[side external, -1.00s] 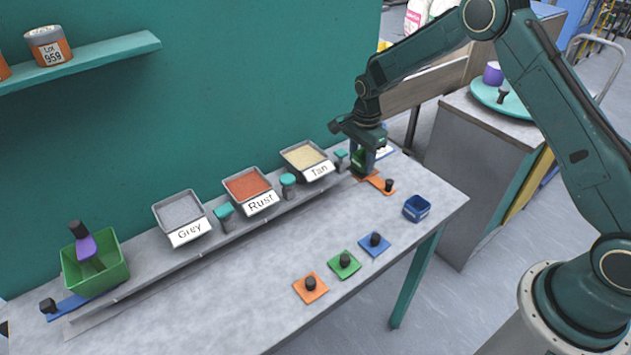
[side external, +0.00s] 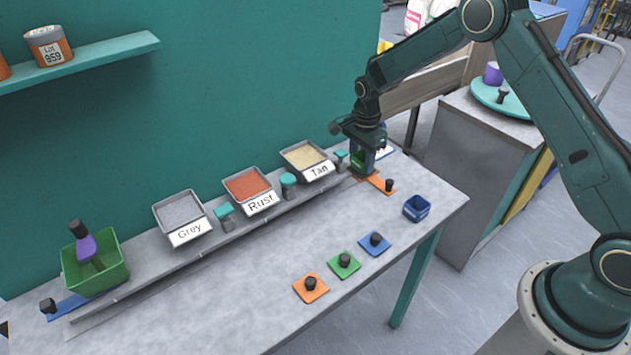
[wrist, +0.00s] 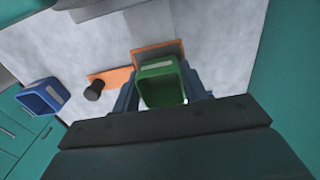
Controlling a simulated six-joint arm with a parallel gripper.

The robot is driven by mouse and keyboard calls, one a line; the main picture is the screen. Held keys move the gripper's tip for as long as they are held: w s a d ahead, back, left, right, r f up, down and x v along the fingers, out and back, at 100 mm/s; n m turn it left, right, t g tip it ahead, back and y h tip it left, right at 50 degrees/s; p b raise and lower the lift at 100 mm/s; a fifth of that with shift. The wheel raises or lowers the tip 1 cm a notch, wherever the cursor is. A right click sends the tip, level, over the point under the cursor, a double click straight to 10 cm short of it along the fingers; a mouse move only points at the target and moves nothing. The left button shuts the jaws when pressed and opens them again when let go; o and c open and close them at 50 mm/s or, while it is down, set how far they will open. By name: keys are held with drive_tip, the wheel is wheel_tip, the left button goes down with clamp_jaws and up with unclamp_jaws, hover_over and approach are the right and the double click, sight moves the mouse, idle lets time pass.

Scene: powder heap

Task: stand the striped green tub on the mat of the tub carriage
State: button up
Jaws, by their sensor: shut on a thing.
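My gripper (side external: 366,150) is at the right end of the bench, shut on a green tub (side external: 358,163). In the wrist view the tub (wrist: 163,70) sits upright between the fingers with its open top facing the camera and a pale band on its side. The orange tub carriage (side external: 377,181) with a black knob lies directly at the tub's base; its orange plate (wrist: 108,77) also shows in the wrist view. The tub hides most of the mat, and I cannot tell whether its base touches it.
A blue tub (side external: 417,208) stands to the right on the bench. Trays labelled Grey (side external: 182,213), Rust (side external: 250,188) and Tan (side external: 306,160) line the rail, with teal-topped jars between. Three knobbed mats lie in front. A green bin (side external: 95,275) stands far left.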

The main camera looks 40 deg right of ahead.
drive_tip(key=shift+f, duration=0.35)
drive_tip(key=o, duration=1.5)
drive_tip(key=shift+c, duration=0.2)
drive_tip(key=shift+r, duration=0.15)
drive_tip(key=shift+r, duration=3.35)
